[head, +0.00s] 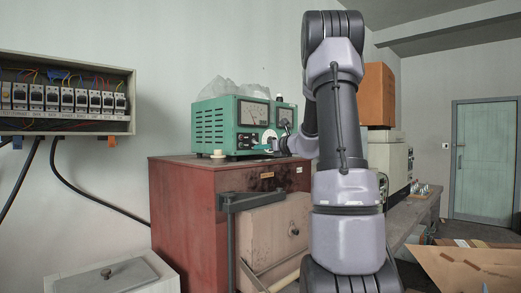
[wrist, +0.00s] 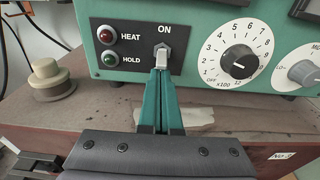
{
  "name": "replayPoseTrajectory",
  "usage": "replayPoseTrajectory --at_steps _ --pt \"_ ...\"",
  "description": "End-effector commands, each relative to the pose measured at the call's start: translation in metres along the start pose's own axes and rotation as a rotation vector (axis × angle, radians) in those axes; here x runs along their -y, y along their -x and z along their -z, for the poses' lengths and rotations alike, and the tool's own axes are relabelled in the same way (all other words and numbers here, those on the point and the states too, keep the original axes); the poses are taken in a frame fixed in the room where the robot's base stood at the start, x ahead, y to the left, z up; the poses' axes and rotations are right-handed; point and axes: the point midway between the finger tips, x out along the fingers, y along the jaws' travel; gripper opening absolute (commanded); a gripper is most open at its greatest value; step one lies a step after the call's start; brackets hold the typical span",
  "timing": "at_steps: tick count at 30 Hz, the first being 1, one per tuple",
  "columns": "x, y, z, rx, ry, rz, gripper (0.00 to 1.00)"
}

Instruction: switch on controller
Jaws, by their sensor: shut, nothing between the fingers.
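The controller (head: 212,128) is a green metal box with meters on its front. It stands on a red-brown cabinet. In the wrist view its green front panel (wrist: 192,58) carries a metal toggle switch (wrist: 161,50) below the word ON, on a black plate. Left of the switch are a red HEAT lamp (wrist: 106,35) and a green HOLD lamp (wrist: 109,59). My gripper (wrist: 163,75) is shut and empty, its teal fingers pointing at the switch. The fingertips overlap its lower part; contact cannot be told. In the head view my gripper (head: 270,147) is at the controller's front.
A numbered black dial (wrist: 239,62) and a grey knob (wrist: 303,72) sit right of the switch. A beige round stack (wrist: 50,80) stands left of the controller. A breaker box (head: 70,125) hangs at left.

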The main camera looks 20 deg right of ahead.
Motion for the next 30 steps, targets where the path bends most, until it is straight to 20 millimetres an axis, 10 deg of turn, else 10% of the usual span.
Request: replayPoseTrajectory --at_steps 30 --pt "0.000 0.005 -0.015 -0.281 0.002 0.000 0.00"
